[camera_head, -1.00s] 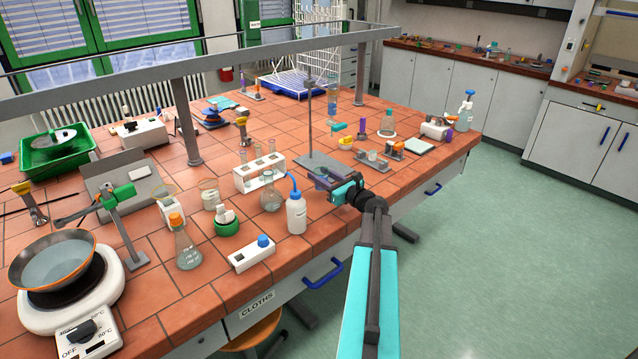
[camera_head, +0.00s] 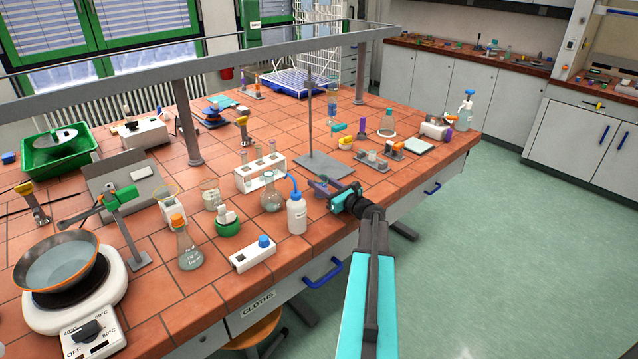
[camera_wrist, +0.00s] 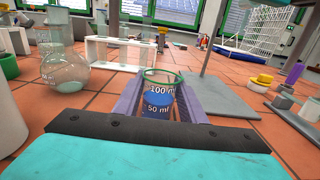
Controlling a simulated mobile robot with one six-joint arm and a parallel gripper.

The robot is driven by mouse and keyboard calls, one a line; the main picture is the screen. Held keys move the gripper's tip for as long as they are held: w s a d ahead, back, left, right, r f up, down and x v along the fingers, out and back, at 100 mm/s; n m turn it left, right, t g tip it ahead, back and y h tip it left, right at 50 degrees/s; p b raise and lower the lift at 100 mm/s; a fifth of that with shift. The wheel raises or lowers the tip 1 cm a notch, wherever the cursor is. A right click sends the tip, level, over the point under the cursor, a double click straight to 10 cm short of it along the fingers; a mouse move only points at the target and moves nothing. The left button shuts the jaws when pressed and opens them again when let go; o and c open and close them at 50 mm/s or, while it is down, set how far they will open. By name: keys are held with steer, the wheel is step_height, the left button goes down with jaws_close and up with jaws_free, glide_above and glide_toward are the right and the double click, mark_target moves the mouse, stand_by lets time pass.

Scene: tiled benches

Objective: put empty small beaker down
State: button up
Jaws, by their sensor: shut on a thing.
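A small clear beaker (camera_wrist: 163,92) with a green rim and 50 ml and 100 ml marks stands upright between my purple fingers in the wrist view. Its lower part looks blue; I cannot tell whether that is liquid. My gripper (camera_wrist: 158,108) is shut on it. In the head view my gripper (camera_head: 323,187) is low over the tiled bench (camera_head: 325,232), right of the white wash bottle (camera_head: 297,214). The beaker is hardly visible there. I cannot tell whether its base touches the tiles.
A stand with a grey base plate (camera_head: 326,166) is just behind my gripper. A round flask (camera_head: 271,196) and a white tube rack (camera_head: 259,175) are to the left. Small blocks (camera_head: 372,160) lie to the right. Bare tiles lie in front of the wash bottle.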

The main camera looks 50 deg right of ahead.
steer(key=shift+f, duration=0.2)
steer(key=o, duration=1.2)
steer(key=shift+r, duration=0.15)
steer(key=shift+r, duration=0.1)
steer(key=shift+s+a+b, duration=0.1)
steer(key=shift+s+b, duration=0.2)
steer(key=shift+s, duration=0.4)
steer(key=s+b, duration=0.1)
steer(key=s, duration=0.2)
steer(key=s+b, duration=0.1)
steer(key=s, duration=0.3)
steer(key=s+b, duration=0.1)
steer(key=s, duration=0.2)
steer(key=shift+s+a, duration=0.35)
steer(key=shift+s, duration=0.1)
